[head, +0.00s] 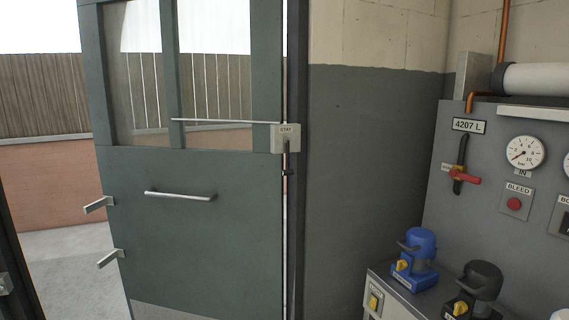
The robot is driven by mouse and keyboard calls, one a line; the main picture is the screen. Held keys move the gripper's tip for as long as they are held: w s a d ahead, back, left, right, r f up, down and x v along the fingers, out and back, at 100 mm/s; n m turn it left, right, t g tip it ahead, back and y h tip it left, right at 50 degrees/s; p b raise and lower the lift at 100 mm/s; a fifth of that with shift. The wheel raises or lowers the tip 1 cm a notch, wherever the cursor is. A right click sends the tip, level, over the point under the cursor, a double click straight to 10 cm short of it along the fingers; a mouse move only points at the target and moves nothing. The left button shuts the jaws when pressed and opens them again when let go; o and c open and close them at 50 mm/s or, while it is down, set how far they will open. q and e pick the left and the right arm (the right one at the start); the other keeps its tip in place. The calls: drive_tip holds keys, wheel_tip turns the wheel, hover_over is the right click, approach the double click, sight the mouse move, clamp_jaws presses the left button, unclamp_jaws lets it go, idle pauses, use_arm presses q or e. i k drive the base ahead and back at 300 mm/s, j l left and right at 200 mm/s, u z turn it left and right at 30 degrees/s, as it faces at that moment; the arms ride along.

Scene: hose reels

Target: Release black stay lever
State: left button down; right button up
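A light grey box marked STAY (278,139) sits at the right edge of a dark green door. A black lever (287,158) hangs down at the box's right side, with a small dark end just below it. It is small and partly against the dark frame, so its exact shape is hard to tell. A thin metal rod (220,121) runs left from the box across the door window. The green door (190,245) stands open onto a yard. Neither of my grippers is in view.
The door has a horizontal pull handle (180,196) and two bare metal levers on its left edge.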

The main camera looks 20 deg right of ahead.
sight(287, 172)
drive_tip(key=z, duration=0.25)
drive_tip(key=i+z, duration=0.3)
drive_tip(key=z, duration=0.15)
drive_tip(key=i+j+z, duration=0.15)
drive_tip(key=i+z, duration=0.15)
drive_tip(key=z, duration=0.15)
drive_tip(key=i+j+z, duration=0.25)
drive_tip(key=z, duration=0.2)
drive_tip(key=i+j, duration=0.45)
drive_tip(key=i+j+z, duration=0.15)
drive_tip(key=i+j, duration=0.3)
drive_tip(key=j, duration=0.15)
